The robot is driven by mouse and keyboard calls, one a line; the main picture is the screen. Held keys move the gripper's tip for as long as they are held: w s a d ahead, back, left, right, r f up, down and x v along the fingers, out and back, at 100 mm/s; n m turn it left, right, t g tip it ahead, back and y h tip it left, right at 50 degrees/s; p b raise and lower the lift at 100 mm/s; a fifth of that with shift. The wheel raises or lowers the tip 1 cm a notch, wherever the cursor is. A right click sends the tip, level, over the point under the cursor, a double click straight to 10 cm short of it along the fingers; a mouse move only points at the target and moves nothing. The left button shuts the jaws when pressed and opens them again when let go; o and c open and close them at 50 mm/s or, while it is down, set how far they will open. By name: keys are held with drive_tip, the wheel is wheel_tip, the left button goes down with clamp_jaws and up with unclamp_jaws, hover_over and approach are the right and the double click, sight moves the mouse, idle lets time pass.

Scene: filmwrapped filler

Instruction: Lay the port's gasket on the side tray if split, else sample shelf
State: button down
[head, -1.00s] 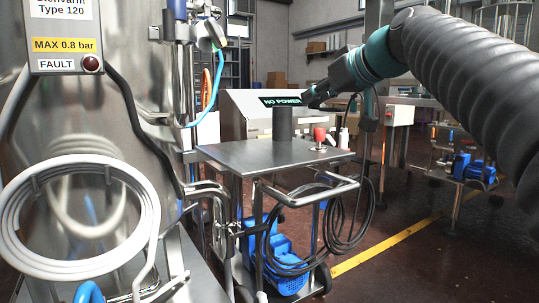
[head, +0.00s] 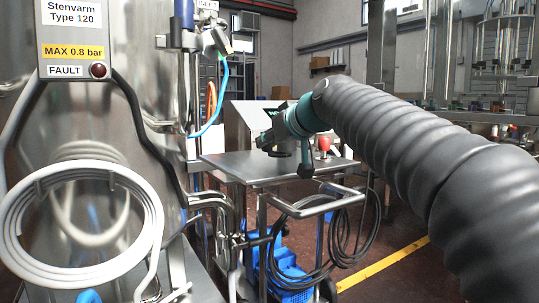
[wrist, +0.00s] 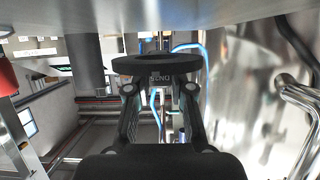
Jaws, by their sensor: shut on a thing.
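The wrist picture appears upside down. No split shows on the visible side of the ring; the rest is hidden or too small to judge. In the head view my gripper (head: 273,146) is over or near the steel cart top (head: 232,168); the exact height is unclear. I cannot tell which surface is the side tray or the sample shelf. The port is not clearly identifiable.
A steel tank (head: 115,120) with a coiled white hose (head: 150,220) stands left. A red knob (head: 323,143) is on the cart behind my arm. The wrist view shows a dark post (wrist: 88,62) at the cart top. Cables hang from the cart's front handle.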

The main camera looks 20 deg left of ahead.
sight(273, 152)
drive_tip(key=shift+f, duration=1.3)
drive_tip(key=shift+b, duration=0.3)
drive_tip(key=shift+f, duration=0.2)
drive_tip(key=c, duration=1)
unclamp_jaws()
drive_tip(key=shift+c, duration=0.2)
drive_tip(key=shift+r, duration=0.1)
drive_tip(key=shift+r, duration=0.2)
drive_tip(key=v, duration=1.2)
drive_tip(key=shift+f, duration=0.15)
